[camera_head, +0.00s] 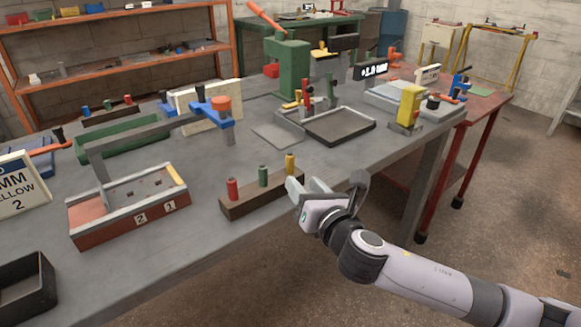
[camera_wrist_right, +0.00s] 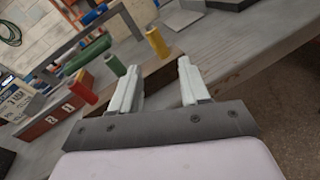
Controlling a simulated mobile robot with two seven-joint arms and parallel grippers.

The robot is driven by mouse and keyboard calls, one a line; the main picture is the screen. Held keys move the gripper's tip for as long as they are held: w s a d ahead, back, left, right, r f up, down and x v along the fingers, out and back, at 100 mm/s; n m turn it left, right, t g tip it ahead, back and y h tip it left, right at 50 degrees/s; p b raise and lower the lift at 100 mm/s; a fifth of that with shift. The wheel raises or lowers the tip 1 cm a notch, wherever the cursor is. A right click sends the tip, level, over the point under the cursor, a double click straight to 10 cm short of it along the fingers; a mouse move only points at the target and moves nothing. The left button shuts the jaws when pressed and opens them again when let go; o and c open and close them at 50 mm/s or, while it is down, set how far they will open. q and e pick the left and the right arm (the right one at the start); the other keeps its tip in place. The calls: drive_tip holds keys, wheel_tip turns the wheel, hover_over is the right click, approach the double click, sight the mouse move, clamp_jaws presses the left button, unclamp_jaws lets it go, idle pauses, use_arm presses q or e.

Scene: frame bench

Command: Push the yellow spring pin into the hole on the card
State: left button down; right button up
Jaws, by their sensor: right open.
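The yellow spring pin (camera_head: 290,164) stands upright at the right end of a dark wooden block (camera_head: 251,204), beside a green pin (camera_head: 263,176) and a red pin (camera_head: 232,189). The yellow pin (camera_wrist_right: 157,42) also shows in the right wrist view, ahead of and between the fingers. My right gripper (camera_head: 324,187) is open and empty, just right of the block and apart from the pin. A card (camera_head: 17,188) with partly visible text "MM", "YELLOW" and "2" stands at the left edge. A red-brown fixture box (camera_head: 128,217) carries labels 2 and 1; its holes are small. My left gripper is out of view.
A dark open tray (camera_head: 25,290) sits at the front left. A shallow grey tray (camera_head: 340,126) and a yellow device (camera_head: 409,106) stand farther back. A clamp arm reaches over the fixture box. The bench's front edge runs just beneath my right gripper.

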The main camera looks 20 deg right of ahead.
sight(292, 158)
drive_tip(key=shift+w+a+r+n+t, duration=0.15)
drive_tip(key=shift+w+r+n, duration=0.35)
drive_tip(key=shift+w, duration=0.9)
drive_tip(key=shift+w+r+n+t, duration=0.25)
drive_tip(key=shift+w+n, duration=0.4)
drive_tip(key=shift+w, duration=0.8)
drive_tip(key=shift+w+a+r+n+t, duration=0.1)
drive_tip(key=shift+w+r+n, duration=0.4)
drive_tip(key=shift+w, duration=0.9)
drive_tip(key=shift+f, duration=0.1)
clamp_jaws()
